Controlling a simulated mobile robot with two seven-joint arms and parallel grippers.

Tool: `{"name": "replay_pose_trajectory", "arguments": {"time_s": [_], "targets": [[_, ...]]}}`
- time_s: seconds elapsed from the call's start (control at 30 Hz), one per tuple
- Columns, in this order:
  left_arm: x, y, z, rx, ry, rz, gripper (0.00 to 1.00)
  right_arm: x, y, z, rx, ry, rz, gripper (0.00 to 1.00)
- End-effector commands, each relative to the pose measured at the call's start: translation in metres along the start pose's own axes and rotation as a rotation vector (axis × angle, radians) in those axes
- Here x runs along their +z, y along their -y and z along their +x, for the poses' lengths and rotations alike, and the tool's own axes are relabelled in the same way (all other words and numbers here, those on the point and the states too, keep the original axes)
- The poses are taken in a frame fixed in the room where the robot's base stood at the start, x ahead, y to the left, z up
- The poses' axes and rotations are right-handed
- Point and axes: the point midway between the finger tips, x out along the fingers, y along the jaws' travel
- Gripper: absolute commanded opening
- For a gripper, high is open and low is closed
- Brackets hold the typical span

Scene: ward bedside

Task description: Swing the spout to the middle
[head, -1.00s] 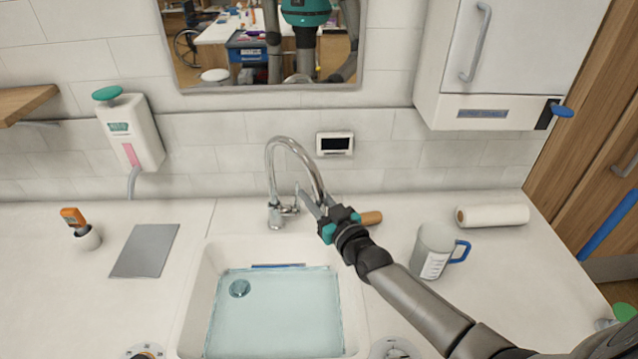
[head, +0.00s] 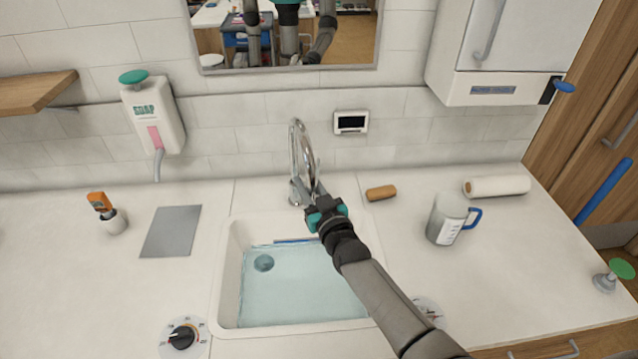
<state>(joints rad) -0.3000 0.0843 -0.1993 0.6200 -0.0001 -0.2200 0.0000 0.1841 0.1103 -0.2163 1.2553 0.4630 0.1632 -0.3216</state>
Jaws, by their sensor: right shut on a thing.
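The chrome spout (head: 303,155) arches up from its base behind the sink and now points forward, toward the basin. My right gripper (head: 314,196) is at the spout's lower front end, shut on the spout. The gripper and wrist hide the spout's tip and part of the tap base. The white sink (head: 230,275) lies below and in front, with pale blue water (head: 295,290) in it. My left gripper is not in view.
A measuring jug (head: 446,222), a brown cylinder (head: 381,193) and a paper roll (head: 497,186) stand or lie to the right. A soap dispenser (head: 152,115) hangs on the wall.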

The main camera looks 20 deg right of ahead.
Motion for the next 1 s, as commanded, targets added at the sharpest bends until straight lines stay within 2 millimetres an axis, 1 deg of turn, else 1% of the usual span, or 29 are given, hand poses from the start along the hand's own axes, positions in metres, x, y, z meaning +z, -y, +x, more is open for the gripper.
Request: {"name": "replay_pose_trajectory", "arguments": {"time_s": [0.03, 0.1, 0.3, 0.57, 0.97, 1.0], "targets": [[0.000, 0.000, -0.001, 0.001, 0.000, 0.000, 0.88, -0.001, 0.006, 0.002, -0.006, -0.002, -0.002, 0.00], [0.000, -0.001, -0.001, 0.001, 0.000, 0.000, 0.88, -0.002, 0.010, 0.004, -0.009, -0.002, -0.002, 0.00], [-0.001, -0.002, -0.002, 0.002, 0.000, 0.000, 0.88, -0.002, 0.019, 0.006, -0.012, -0.002, -0.003, 0.00], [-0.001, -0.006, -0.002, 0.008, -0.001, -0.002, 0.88, -0.002, 0.022, 0.007, -0.013, -0.003, -0.004, 0.00], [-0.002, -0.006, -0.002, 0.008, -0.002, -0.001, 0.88, -0.002, 0.022, 0.007, -0.012, -0.003, -0.004, 0.00], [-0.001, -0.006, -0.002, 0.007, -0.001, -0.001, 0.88, -0.002, 0.022, 0.007, -0.012, -0.003, -0.004, 0.33]]}}
